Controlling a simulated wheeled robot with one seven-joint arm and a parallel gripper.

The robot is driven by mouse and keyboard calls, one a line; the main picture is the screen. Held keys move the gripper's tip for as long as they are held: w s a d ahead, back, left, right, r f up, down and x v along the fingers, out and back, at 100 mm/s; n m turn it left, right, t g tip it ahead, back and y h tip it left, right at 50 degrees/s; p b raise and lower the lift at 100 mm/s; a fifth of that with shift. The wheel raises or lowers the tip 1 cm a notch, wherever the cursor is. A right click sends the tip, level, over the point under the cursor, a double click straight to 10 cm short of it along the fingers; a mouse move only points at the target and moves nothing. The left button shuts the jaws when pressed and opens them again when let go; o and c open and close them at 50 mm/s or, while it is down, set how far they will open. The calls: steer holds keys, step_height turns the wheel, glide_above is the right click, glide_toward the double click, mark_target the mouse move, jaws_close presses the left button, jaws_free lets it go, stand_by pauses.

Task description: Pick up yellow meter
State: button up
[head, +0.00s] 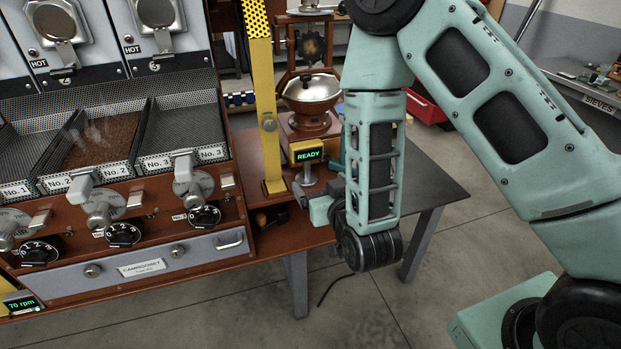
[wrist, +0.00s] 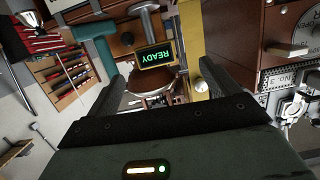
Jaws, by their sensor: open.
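The yellow meter (head: 308,156) shows as a small box with a green READY display on a grey stem, in the middle of the head view. In the wrist view the meter (wrist: 155,56) appears upside down, ahead of my jaws and roughly between them. My gripper (head: 316,190) is just below and in front of the meter in the head view. In the wrist view my gripper (wrist: 160,88) is open, with dark fingers on either side and nothing held. I cannot tell whether a finger touches the stem.
A yellow upright post (head: 266,110) stands close left of the meter. A grinder with a silver dome (head: 311,88) is behind it. The roaster panel (head: 145,268), with knobs and trays, fills the left. A dark table top (head: 425,185) on the right looks clear.

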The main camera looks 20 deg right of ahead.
mark_target(309, 155)
steer(key=shift+t+h, duration=0.3)
steer(key=w+b, duration=0.1)
steer(key=w, duration=0.2)
steer(key=w+f+b, duration=0.1)
steer(key=w+b, duration=0.1)
steer(key=w, duration=0.2)
steer(key=w+d+b, duration=0.1)
steer(key=w, duration=0.3)
steer(key=shift+f, duration=0.2)
steer(key=w+p, duration=0.1)
steer(key=w, duration=0.3)
steer(key=shift+w+d, duration=0.1)
steer(key=shift+w, duration=0.3)
steer(key=shift+w+f+p, duration=0.2)
steer(key=shift+w+p, duration=0.1)
steer(key=shift+w, duration=0.1)
steer(key=c, duration=1)
steer(key=shift+c, duration=1)
